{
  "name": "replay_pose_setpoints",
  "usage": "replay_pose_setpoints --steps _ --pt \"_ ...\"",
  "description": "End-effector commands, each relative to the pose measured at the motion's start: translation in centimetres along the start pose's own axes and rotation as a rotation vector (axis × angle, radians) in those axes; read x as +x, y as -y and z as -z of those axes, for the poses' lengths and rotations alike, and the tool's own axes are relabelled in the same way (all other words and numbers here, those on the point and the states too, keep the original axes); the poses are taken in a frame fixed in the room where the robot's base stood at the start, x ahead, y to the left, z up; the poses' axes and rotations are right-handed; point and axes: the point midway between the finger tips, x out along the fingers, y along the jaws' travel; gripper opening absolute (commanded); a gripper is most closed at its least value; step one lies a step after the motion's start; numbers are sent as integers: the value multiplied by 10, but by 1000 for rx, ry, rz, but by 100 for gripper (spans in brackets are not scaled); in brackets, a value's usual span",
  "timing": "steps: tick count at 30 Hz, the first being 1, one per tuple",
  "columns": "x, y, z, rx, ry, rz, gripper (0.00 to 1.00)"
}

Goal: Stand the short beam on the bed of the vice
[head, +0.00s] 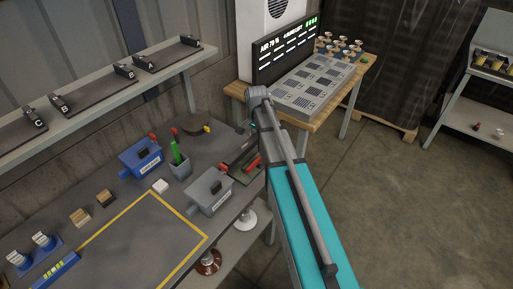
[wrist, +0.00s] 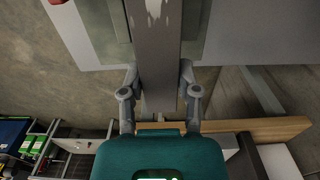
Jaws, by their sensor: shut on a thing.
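My gripper (wrist: 158,82) is shut on a grey metal beam, the short beam (wrist: 156,58), in the wrist view. Its two fingers press on the beam's sides. The beam runs up out of the top of that view, so its far end is hidden. Greenish-grey surfaces, which look like the vice (wrist: 108,25), show on both sides of the beam. In the head view the vice (head: 246,157), dark green-grey with red parts, is at the bench's right end, partly behind my arm. My gripper and the beam cannot be made out there. I cannot tell whether the beam touches the bed.
A yellow-outlined area (head: 150,235) is clear. A wooden table (head: 325,95) with a panel stands behind.

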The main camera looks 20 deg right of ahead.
Motion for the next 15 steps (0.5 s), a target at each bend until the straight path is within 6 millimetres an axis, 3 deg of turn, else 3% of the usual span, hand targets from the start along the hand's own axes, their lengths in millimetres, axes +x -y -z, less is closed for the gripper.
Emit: replay_pose_setpoints --steps 15 --pt "5 0 0 0 0 0 0"
